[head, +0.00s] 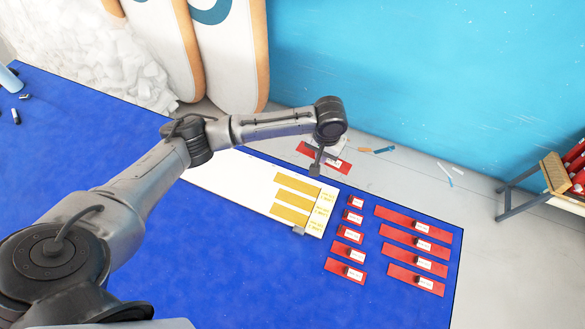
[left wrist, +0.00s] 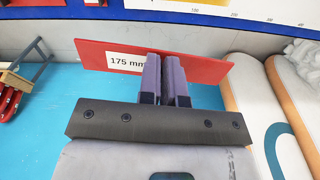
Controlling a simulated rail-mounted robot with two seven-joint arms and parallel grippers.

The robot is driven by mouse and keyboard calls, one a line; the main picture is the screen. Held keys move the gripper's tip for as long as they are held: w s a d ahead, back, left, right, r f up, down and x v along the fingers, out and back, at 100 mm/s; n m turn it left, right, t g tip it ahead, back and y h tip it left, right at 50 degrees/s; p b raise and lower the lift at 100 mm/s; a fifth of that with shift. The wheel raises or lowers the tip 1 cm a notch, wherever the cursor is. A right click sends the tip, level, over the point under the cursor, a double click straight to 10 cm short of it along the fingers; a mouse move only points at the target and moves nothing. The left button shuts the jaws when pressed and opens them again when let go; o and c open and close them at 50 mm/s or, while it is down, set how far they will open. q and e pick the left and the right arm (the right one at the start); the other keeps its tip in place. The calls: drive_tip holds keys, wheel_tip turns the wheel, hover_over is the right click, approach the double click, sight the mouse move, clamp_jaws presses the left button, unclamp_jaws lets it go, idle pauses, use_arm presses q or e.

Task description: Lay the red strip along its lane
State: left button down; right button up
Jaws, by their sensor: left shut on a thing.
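The red strip (left wrist: 210,67) has a white label reading 175 mm and is held between the two fingers of my left gripper (left wrist: 165,70). In the head view the strip (head: 338,164) shows beside my left gripper (head: 317,167), partly hidden by it, in line with the area past the mat's far edge. The white board (head: 235,180) lies on the blue mat, with several yellow lanes (head: 290,199) and printed yellow text at its right end. The gripper and strip appear apart from the lanes. My right gripper is out of view.
Several short red pieces (head: 350,234) and several long red strips (head: 390,213) with white labels lie on the blue mat (head: 200,270) right of the board. A bench with red items (head: 552,172) stands at the right. White boards (head: 232,50) lean at the back.

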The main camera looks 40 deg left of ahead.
use_arm(q)
drive_tip(key=shift+n, duration=0.7)
drive_tip(key=s+a+f+b, duration=0.1)
drive_tip(key=a+f+b, duration=0.1)
drive_tip(key=f, duration=0.4)
drive_tip(key=s+a+f+b, duration=0.1)
drive_tip(key=a+f+b, duration=0.1)
drive_tip(key=f, duration=0.4)
drive_tip(key=s+a+f+b, duration=0.2)
drive_tip(key=f, duration=0.5)
drive_tip(key=shift+a, duration=0.15)
drive_tip(key=shift+f, duration=0.65)
drive_tip(key=shift+s+p, duration=0.1)
drive_tip(key=shift+p, duration=0.3)
drive_tip(key=shift+f, duration=0.1)
